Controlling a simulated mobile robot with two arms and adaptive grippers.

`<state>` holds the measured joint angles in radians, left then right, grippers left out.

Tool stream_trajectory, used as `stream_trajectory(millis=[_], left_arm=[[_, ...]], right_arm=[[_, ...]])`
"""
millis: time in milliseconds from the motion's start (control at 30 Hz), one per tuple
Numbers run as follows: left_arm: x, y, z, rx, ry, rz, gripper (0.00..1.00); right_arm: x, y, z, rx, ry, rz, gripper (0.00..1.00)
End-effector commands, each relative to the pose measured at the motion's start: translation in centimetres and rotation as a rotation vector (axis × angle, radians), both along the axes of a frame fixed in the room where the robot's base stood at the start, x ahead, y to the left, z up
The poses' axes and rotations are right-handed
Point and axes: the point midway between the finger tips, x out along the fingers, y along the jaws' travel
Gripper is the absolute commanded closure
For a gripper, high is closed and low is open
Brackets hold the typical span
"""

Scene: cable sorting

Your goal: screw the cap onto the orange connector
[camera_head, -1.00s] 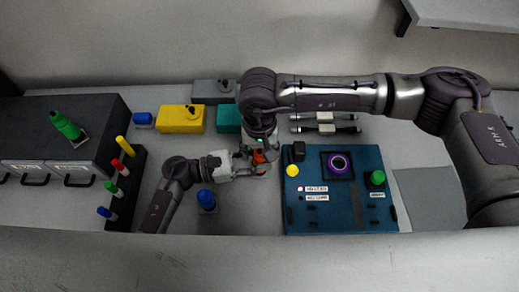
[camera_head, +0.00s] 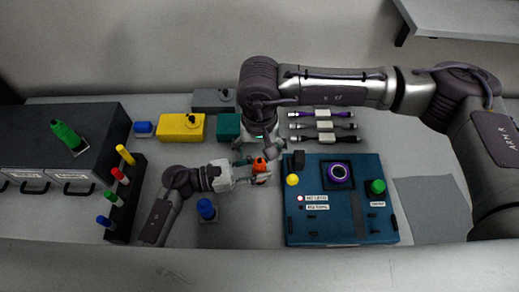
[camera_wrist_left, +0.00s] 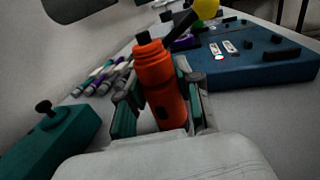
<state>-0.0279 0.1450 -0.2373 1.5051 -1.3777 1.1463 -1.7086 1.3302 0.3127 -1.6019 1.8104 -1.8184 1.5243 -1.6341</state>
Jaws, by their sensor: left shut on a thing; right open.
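My left gripper (camera_head: 258,172) is shut on the orange connector (camera_wrist_left: 160,85), which stands roughly upright between its fingers in the left wrist view. The connector has a ridged upper part and a small dark tip. It also shows in the head view (camera_head: 259,164). My right gripper (camera_head: 262,146) is open, just behind and above the connector, with its fingers apart from it.
A blue board (camera_head: 325,225) with a purple ring (camera_head: 339,174) lies to the right. A blue connector (camera_head: 206,208) stands in front of my left gripper. Teal (camera_head: 228,126) and yellow (camera_head: 181,127) boxes and several cables (camera_head: 324,126) lie behind. Grey table is bare around the blue connector.

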Motion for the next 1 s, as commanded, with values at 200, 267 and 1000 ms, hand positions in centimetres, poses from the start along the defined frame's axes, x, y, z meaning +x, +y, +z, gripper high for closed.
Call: stream_trajectory(millis=[200, 267, 1000], left_arm=[[0.0, 0.0, 0.0, 0.0, 0.0, 0.0, 1.0], [0.0, 0.0, 0.0, 0.0, 0.0, 0.0, 1.0], [0.0, 0.0, 0.0, 0.0, 0.0, 0.0, 1.0]], right_arm=[[0.0, 0.0, 0.0, 0.0, 0.0, 0.0, 0.14], [0.0, 0.0, 0.0, 0.0, 0.0, 0.0, 0.14], [0.1, 0.0, 11.3, 0.001, -0.002, 0.0, 0.14]])
